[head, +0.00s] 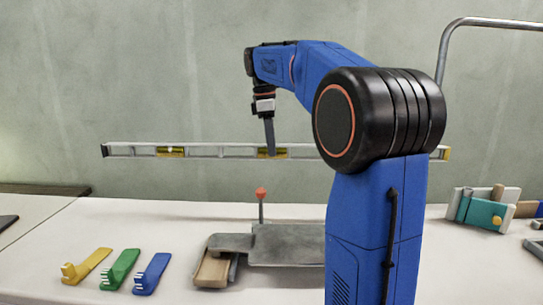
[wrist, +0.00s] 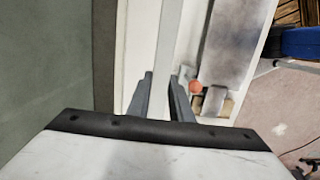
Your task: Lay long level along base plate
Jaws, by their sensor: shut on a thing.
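In the wrist view the level (wrist: 168,40) runs between the two fingers of my gripper (wrist: 164,92). The grey base plate (head: 285,244) lies on the bench below the level, its right end hidden by my arm. It also shows in the wrist view (wrist: 228,45).
An orange-red knob on a post (head: 262,193) stands up behind the base plate. Yellow (head: 88,265), green (head: 120,270) and blue (head: 152,273) tools lie at the front left. A teal and wood clutter pile (head: 484,212) sits at the right. A metal rail (head: 480,22) rises behind.

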